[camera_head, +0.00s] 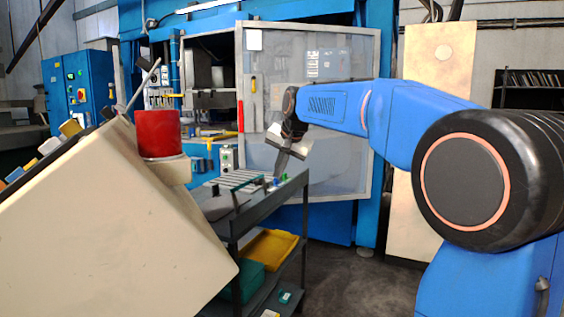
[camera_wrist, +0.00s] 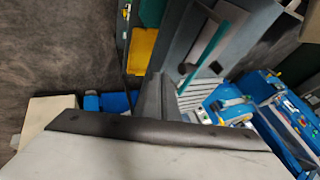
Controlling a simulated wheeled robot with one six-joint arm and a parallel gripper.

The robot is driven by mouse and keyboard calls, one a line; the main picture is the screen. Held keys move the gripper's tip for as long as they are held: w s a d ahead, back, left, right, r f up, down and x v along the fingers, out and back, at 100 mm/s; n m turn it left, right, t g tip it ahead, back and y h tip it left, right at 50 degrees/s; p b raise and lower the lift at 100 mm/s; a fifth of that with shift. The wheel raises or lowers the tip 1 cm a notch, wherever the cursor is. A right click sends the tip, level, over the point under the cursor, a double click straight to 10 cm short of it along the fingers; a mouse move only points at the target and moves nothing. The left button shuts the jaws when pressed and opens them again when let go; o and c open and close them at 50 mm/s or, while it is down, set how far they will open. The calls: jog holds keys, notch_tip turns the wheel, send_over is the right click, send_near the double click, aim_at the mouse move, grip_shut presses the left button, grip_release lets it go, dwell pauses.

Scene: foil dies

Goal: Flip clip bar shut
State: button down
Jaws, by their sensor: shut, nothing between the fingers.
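In the wrist view the teal bar (camera_wrist: 206,52) slants over a dark grey plate with a paler strip (camera_wrist: 203,48). I cannot tell how the bar is hinged. My gripper (camera_head: 280,166) points down over the cart's right side, to the right of the bar. Its fingers (camera_wrist: 161,98) are shut and empty, and they look apart from the bar. They cover part of a pale slotted plate (camera_wrist: 199,93).
The dark cart (camera_head: 262,215) has a yellow tray (camera_head: 268,248) and a green bin (camera_head: 238,280) below. Small blue and green pieces lie on its top near my gripper. A blue machine with a framed clear door (camera_head: 310,110) stands behind. Dark floor is free at right.

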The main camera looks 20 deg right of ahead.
jog(key=shift+w+a+f, duration=0.4)
jog(key=shift+w+a, duration=0.1)
jog(key=shift+w, duration=0.15)
jog(key=shift+w+a+f, duration=0.4)
jog(key=shift+w+a, duration=0.05)
jog(key=shift+w, duration=0.25)
jog(key=shift+w+a+f, duration=0.4)
jog(key=shift+w+a, duration=0.1)
jog(key=shift+w, duration=0.15)
jog(key=shift+w+a+f+n+g+h, duration=0.2)
jog(key=shift+w+a+f+g+h, duration=0.75)
jog(key=shift+w+a, duration=1.35)
jog(key=shift+w+a+f+n+g+h, duration=0.2)
jog(key=shift+w+a+f+g+h, duration=0.25)
jog(key=shift+w+a+f, duration=1.45)
jog(key=shift+w+a+f+n+g+h, duration=0.2)
jog(key=shift+w+a+f+g+h, duration=0.45)
jog(key=shift+w+a, duration=2.1)
